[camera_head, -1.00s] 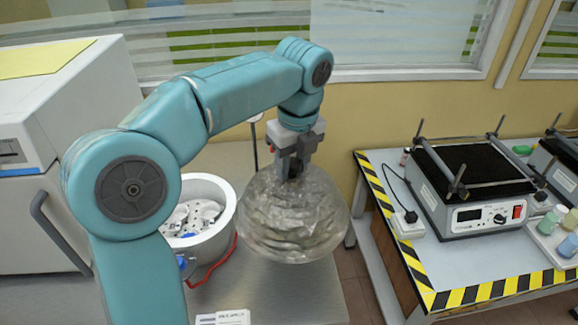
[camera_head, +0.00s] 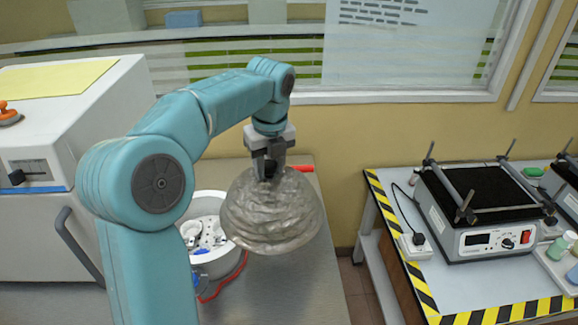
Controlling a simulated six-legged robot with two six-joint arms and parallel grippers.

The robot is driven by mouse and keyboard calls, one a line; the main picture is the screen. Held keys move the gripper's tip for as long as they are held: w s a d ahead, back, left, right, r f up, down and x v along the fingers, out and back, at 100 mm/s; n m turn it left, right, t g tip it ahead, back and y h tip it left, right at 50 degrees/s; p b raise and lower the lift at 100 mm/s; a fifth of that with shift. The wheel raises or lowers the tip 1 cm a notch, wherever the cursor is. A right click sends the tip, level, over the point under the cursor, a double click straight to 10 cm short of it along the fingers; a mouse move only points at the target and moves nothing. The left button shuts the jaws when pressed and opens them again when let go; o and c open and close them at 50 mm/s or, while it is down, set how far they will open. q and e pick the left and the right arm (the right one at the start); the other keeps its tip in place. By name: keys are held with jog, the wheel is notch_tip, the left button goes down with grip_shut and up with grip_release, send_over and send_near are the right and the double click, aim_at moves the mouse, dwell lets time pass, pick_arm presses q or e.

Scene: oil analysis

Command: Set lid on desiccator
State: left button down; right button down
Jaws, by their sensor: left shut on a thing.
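The desiccator lid (camera_head: 272,212) is a clear, wrinkled-looking glass dome. My left gripper (camera_head: 268,174) is shut on the top of the lid and holds it up, tilted a little. The desiccator base (camera_head: 226,268) is a white round bowl on the grey bench, with small white items inside. The lid is in front of the right part of the base in the picture and hides some of it. The gap between lid and base cannot be judged exactly. My right gripper is not in view.
A red tube or cord (camera_head: 222,290) lies by the base. A large white machine (camera_head: 60,130) stands at the left. On the right, a table with striped edges (camera_head: 425,290) holds a shaker (camera_head: 480,215) and small bottles. The grey bench (camera_head: 300,295) is clear in front.

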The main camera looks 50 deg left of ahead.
pick_arm(q)
jog(key=s+a+r+n+p, duration=0.2)
jog(key=s+a+n+p, duration=0.35)
jog(key=s+a, duration=0.85)
notch_tip(320, 180, down, 7)
jog(key=b, duration=0.4)
jog(key=shift+w+r+g, duration=0.15)
jog(key=shift+w+g, duration=0.05)
jog(key=shift+g, duration=0.1)
jog(key=shift+f+m+b, duration=0.25)
jog(key=shift+f+b, duration=0.3)
jog(key=shift+f, duration=0.05)
jog(key=c, duration=0.6)
grip_release()
